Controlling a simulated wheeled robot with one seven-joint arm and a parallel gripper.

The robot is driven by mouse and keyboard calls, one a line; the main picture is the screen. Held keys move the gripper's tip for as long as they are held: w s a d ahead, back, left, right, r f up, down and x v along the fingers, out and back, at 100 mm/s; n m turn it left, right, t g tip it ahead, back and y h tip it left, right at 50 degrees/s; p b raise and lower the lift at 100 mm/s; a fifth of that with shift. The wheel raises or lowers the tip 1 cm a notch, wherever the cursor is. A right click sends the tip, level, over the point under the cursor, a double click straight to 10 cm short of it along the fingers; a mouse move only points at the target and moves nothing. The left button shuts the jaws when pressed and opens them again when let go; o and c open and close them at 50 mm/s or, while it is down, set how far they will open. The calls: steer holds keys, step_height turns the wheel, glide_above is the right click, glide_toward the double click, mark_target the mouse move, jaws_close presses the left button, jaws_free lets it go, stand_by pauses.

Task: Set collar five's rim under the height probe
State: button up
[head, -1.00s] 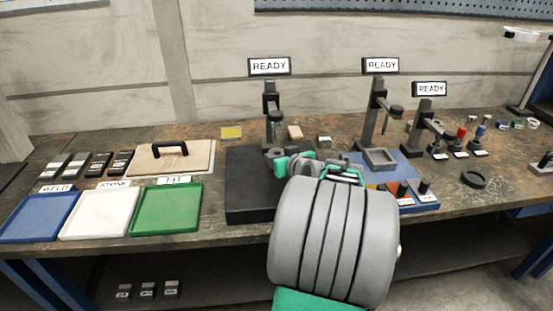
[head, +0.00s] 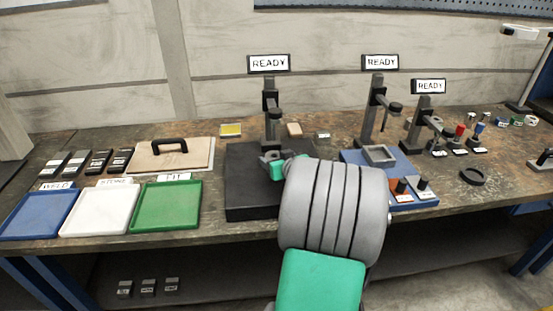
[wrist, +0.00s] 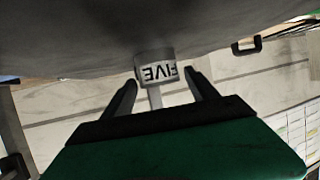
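Collar five (wrist: 156,70) shows in the wrist view as a small grey piece whose white label reads FIVE upside down. It lies between the fingertips of my gripper (wrist: 162,72). A narrow gap shows at the right finger, and the left finger is very close to the piece. A pale thin rod (wrist: 155,98) lines up with it. In the head view my gripper (head: 271,163) is over the black plate (head: 248,200), low in front of the height probe's stand (head: 270,97). I cannot make out the collar there. The probe's tip is hard to see.
Two more stands with READY signs (head: 380,62) are on the right, near a blue base with a grey tray (head: 379,153). A dark ring (head: 473,178) lies further right. Blue, white and green trays (head: 165,207) and a handled board (head: 150,157) are on the left.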

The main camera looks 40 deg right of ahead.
steer(key=shift+o, duration=0.4)
steer(key=shift+r, duration=0.15)
steer(key=v, duration=1.2)
